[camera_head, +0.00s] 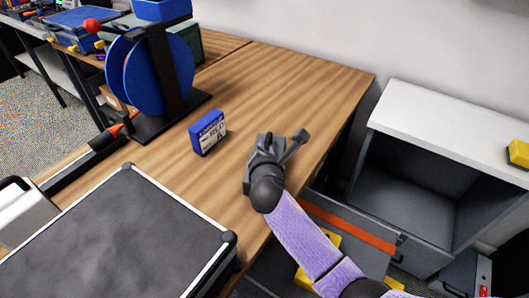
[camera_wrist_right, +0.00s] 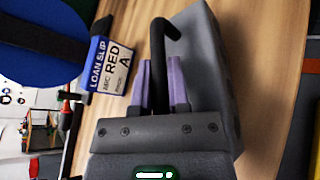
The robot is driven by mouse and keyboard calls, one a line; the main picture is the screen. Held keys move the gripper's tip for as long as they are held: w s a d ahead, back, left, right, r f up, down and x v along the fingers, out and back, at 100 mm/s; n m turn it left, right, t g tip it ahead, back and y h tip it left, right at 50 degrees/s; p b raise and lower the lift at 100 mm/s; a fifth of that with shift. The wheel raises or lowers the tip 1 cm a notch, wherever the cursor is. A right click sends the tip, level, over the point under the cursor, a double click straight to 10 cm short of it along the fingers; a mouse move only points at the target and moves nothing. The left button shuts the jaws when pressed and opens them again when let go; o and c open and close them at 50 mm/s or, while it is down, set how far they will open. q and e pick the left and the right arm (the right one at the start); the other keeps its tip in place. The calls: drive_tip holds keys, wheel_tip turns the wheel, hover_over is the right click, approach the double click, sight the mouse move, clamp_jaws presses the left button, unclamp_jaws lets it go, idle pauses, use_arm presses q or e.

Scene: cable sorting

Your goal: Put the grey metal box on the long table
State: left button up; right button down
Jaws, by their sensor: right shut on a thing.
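In the right wrist view, the grey metal box (camera_wrist_right: 207,45) has a black handle (camera_wrist_right: 158,50) on it. My right gripper (camera_wrist_right: 164,82), with purple fingers, is shut on this handle. In the head view my right gripper (camera_head: 268,152) is over the right part of the long wooden table (camera_head: 300,85), with the box mostly hidden by the gripper and wrist. I cannot tell whether the box touches the table top. My left gripper is not in view.
A blue box labelled LOAN SLIP RED A (camera_head: 207,132) stands left of my right gripper. Behind it is a blue reel (camera_head: 150,75) on a black stand. A dark silver-edged case (camera_head: 115,235) fills the near left. A grey open cabinet (camera_head: 415,180) stands right. The far right table end is clear.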

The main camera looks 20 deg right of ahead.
drive_tip(key=c, duration=1)
unclamp_jaws()
drive_tip(key=o, duration=0.4)
drive_tip(key=shift+s+r, duration=0.1)
drive_tip(key=shift+r, duration=0.1)
use_arm(q)
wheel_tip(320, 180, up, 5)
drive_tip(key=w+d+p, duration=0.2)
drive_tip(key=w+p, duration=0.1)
drive_tip(key=p, duration=0.1)
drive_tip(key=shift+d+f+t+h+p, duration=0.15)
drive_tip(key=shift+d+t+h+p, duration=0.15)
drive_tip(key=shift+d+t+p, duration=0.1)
use_arm(e)
drive_tip(key=v, duration=1.1)
drive_tip(key=shift+s, duration=0.4)
drive_tip(key=shift+a, duration=0.1)
